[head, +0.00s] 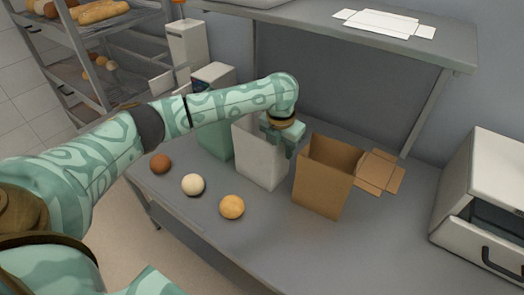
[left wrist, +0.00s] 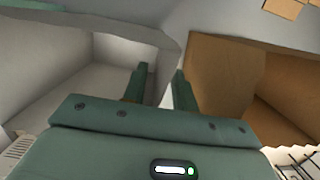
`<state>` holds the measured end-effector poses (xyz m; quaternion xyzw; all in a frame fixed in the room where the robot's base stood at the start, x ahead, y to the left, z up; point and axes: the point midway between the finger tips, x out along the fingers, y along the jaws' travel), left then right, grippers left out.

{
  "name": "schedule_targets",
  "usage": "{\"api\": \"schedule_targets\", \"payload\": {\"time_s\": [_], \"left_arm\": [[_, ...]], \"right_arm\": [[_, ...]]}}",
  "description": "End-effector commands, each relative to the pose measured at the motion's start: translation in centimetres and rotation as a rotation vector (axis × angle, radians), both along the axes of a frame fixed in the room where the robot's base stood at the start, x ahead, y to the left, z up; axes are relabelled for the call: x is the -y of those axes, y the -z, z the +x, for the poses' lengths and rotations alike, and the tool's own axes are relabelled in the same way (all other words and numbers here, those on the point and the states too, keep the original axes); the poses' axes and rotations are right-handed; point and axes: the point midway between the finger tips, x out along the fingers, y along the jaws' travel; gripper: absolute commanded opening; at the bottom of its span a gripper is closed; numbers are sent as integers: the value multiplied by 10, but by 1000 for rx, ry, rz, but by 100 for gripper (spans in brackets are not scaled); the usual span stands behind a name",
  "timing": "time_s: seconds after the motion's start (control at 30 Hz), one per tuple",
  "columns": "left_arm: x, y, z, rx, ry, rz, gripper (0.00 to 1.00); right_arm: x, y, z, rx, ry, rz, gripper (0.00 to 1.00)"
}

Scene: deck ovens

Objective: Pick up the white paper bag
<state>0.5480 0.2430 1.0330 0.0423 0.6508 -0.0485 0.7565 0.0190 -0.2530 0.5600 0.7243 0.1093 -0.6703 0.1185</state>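The white paper bag (head: 258,163) stands upright and open on the table, between a green bag (head: 214,142) and a brown bag (head: 325,178). My left gripper (head: 279,142) points down at the white bag's right rim. In the left wrist view its two fingers (left wrist: 161,88) are apart, with the white bag's wall (left wrist: 163,62) showing between them. One finger appears to be inside the bag and the other outside, facing the brown bag (left wrist: 215,72). Whether a finger touches the wall cannot be told. My right gripper is not in view.
Three buns, a brown one (head: 160,163), a pale one (head: 193,184) and a yellow one (head: 232,206), lie along the front. Flat cardboard (head: 380,172) lies right of the brown bag. A shelf (head: 350,40) overhangs behind. An oven (head: 485,200) stands at the right.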

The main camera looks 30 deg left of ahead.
Motion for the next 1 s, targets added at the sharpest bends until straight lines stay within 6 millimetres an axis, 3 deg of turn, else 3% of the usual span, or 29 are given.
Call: {"api": "schedule_targets", "payload": {"time_s": [0.23, 0.27, 0.37, 0.67, 0.8, 1.0], "left_arm": [[0, 1, 0, 0, 0, 0, 28], [0, 1, 0, 0, 0, 0, 25], [0, 0, 0, 0, 0, 0, 0], [0, 0, 0, 0, 0, 0, 0], [0, -2, 1, 3, 2, 1, 0], [0, -52, 1, 6, 1, -1, 0]], "right_arm": [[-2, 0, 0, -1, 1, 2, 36], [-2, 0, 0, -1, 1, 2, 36], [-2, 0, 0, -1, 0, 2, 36], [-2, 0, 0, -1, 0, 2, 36], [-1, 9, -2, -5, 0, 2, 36], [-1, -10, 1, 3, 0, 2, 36]]}}
